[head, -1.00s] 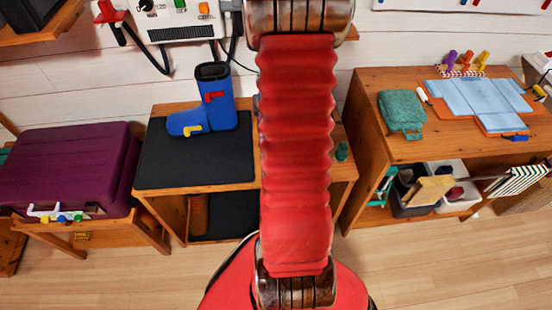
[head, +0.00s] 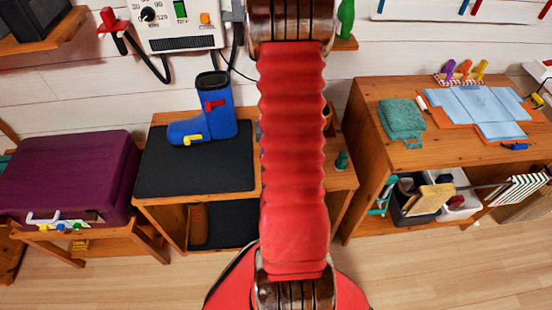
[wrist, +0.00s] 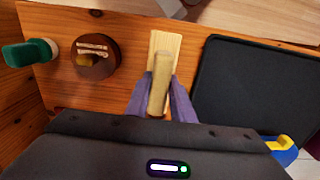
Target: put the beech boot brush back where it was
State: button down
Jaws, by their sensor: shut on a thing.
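The beech boot brush (wrist: 160,82) is a pale wooden piece with a rounded handle and a flat, lighter end. My gripper (wrist: 160,98) has purple fingers and is shut on it in the wrist view. The brush is over the bare wooden top of the bench (wrist: 85,15), left of a black mat (wrist: 250,90). I cannot tell whether it touches the wood. In the head view my red arm hides the gripper and brush.
Left of the brush stand a round dark wooden pot (wrist: 95,66) and a green item (wrist: 28,52). A blue boot (head: 212,110) stands on the mat. A purple case (head: 70,175) is at left; a table (head: 400,158) with blue cloth is at right.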

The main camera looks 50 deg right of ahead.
jog(key=shift+f, duration=1.2)
jog(key=shift+f, duration=0.1)
jog(key=c, duration=1.5)
grip_release()
jog(key=shift+c, duration=0.2)
notch_tip(320, 180, up, 11)
jog(key=shift+f, duration=0.1)
jog(key=shift+r, duration=0.7)
